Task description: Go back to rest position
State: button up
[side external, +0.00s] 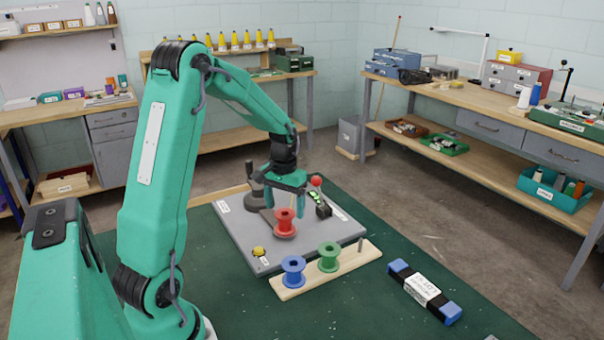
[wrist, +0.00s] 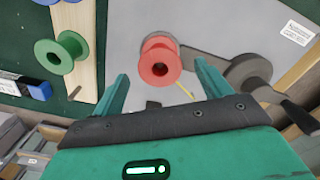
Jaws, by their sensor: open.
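My gripper (side external: 286,187) is open over the grey base plate (side external: 232,236), in the middle of the side view. The red spool (side external: 285,223) stands upright on the plate below and in front of the fingers. In the wrist view the red spool (wrist: 160,62) lies ahead of the two spread fingertips (wrist: 160,80), apart from them, and a thin yellow strand shows beside it. The blue spool (side external: 293,270) and the green spool (side external: 328,256) stand on a wooden strip (side external: 372,250) with a bare peg at its right end.
A blue-ended black bar with a white label (side external: 424,291) lies on the green mat (side external: 420,250) at right. A dark post (side external: 254,190) and a red ball (side external: 316,181) stand near my gripper on the plate. Workbenches line the walls. The mat's right side is mostly clear.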

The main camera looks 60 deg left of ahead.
jog(key=shift+r, duration=1.75)
jog(key=shift+d+r, duration=0.2)
jog(key=s+d+r+m+t, duration=0.2)
jog(key=s+d+r+m, duration=0.1)
jog(key=d+r, duration=0.65)
jog(key=s+d+r+m+t, duration=0.1)
jog(key=s+d+m+t, duration=0.2)
jog(key=s+d, duration=0.7)
jog(key=shift+s+d+r+t, duration=0.3)
jog(key=shift+d+r, duration=0.05)
jog(key=shift+d, duration=0.7)
